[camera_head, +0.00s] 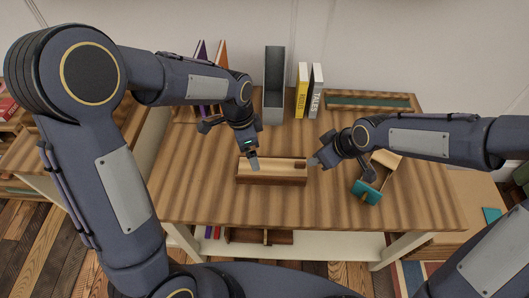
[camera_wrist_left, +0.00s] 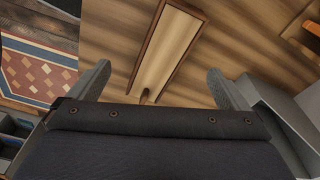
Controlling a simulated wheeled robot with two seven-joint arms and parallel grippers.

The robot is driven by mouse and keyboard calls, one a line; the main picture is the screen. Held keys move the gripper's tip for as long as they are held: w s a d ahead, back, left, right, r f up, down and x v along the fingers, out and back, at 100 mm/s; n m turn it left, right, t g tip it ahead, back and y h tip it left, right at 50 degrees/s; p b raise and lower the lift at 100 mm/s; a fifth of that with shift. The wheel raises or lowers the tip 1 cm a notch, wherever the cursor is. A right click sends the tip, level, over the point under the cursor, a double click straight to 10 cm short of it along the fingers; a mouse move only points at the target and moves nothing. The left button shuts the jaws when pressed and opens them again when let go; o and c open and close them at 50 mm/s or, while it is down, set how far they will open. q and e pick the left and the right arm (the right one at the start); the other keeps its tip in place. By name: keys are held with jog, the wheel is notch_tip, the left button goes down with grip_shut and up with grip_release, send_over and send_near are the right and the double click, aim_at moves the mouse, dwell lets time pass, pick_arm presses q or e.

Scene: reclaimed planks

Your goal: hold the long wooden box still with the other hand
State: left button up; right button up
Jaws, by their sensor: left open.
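The long wooden box (camera_head: 271,181) lies on the table near its front middle, its long side running left to right. It looks open at the top with a pale inside. My left gripper (camera_head: 254,164) points down over the left part of the box and hides some of it. In the left wrist view the box (camera_wrist_left: 172,42) lies ahead between the two spread fingers of my left gripper (camera_wrist_left: 158,84), with nothing held. My right gripper (camera_head: 314,161) is just beyond the box's right end; its finger opening is too small to make out.
A smaller wooden box with a teal part (camera_head: 367,192) sits right of the long box, partly behind my right arm. A grey holder (camera_head: 275,85), a yellow book (camera_head: 302,90) and a white book (camera_head: 316,92) stand at the back. The table's front left is clear.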

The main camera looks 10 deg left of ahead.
aim_at(265, 166)
pick_arm(q)
jog(key=w+d+f+m, duration=0.1)
jog(key=f, duration=0.1)
jog(key=d+f+m+y, duration=0.1)
jog(key=f, duration=0.1)
jog(key=w+d+f+m, duration=0.1)
jog(key=f, duration=0.1)
jog(key=shift+w+d+f+g, duration=0.1)
jog(key=shift+w+d+g, duration=0.15)
jog(key=shift+w+g, duration=0.1)
jog(key=shift+f+m, duration=0.3)
notch_tip(265, 166, down, 8)
jog(key=shift+r, duration=0.25)
jog(key=c, duration=1.2)
